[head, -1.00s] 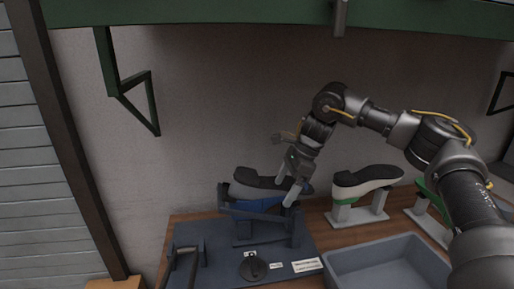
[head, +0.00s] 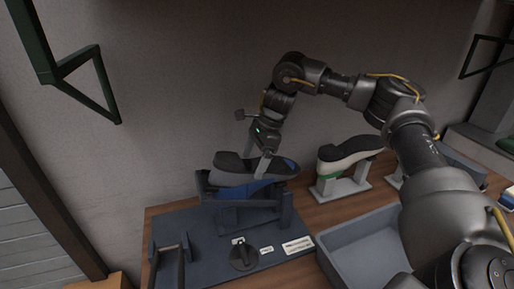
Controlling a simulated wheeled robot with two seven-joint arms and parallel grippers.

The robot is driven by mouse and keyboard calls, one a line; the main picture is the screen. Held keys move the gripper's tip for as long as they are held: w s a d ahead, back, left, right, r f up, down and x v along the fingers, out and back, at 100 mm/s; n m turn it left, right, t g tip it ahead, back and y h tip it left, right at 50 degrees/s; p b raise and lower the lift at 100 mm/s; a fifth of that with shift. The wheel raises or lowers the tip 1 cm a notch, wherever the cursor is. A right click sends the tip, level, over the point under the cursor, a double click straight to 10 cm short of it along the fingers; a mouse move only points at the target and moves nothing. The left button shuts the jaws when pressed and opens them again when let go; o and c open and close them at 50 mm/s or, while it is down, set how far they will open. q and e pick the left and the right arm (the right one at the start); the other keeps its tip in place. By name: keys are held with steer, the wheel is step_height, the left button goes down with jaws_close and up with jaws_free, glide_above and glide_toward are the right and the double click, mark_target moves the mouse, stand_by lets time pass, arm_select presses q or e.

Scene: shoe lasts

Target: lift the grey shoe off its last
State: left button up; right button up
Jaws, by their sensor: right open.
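The grey shoe (head: 228,174) sits sole up, its dark sole on top, over a blue last in a dark blue stand (head: 229,214). My right gripper (head: 257,163) comes down from above at the middle of the shoe. One finger shows in front of the shoe's near side. The other finger is hidden or hard to make out behind the shoe. The jaws are open, and I cannot tell whether they touch the shoe. My left gripper is not in view.
A black and white shoe (head: 350,150) stands on a white and green support to the right. A grey tray (head: 331,266) is at the front right. A dark board (head: 200,250) with a black knob (head: 243,256) and labels lies in front of the stand. A wall is close behind.

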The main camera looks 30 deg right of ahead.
mark_target(246, 176)
steer(key=p+x, duration=0.1)
steer(key=x, duration=0.4)
steer(key=shift+a, duration=0.15)
steer(key=shift+a+f, duration=0.2)
steer(key=shift+f, duration=0.45)
steer(key=c, duration=1.3)
steer(key=o, duration=0.5)
steer(key=c, duration=0.5)
